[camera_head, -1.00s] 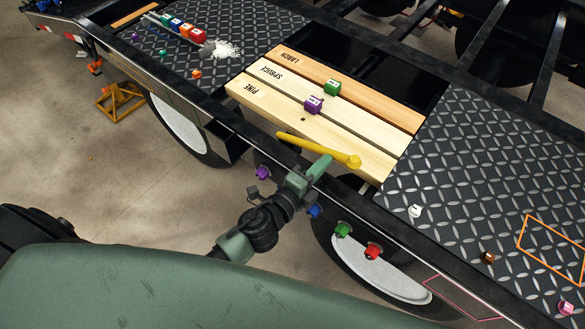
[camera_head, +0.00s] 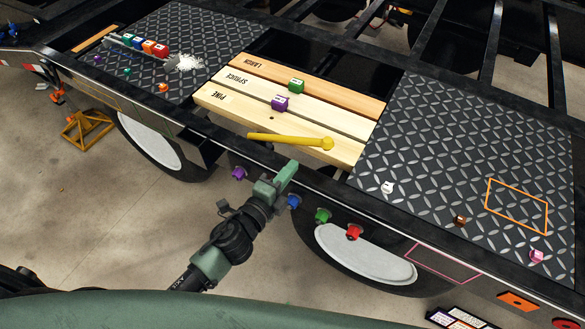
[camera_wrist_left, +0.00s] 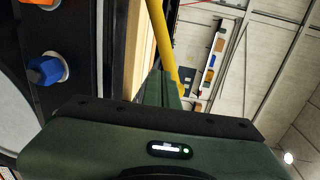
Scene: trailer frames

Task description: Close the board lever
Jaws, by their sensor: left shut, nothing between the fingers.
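The yellow board lever (camera_head: 290,141) lies along the front of the pine board (camera_head: 225,103), its round knob end at the right. It also shows as a yellow bar in the left wrist view (camera_wrist_left: 165,38), just beyond the fingers. My left gripper (camera_head: 292,166) is shut and empty. My right gripper is not in view.
A purple cube (camera_head: 280,103) and a green cube (camera_head: 296,86) stand on the boards. Coloured knobs, such as the blue one (camera_head: 294,202), stick out from the trailer's side near my gripper. Diamond plate (camera_head: 440,135) lies to the right.

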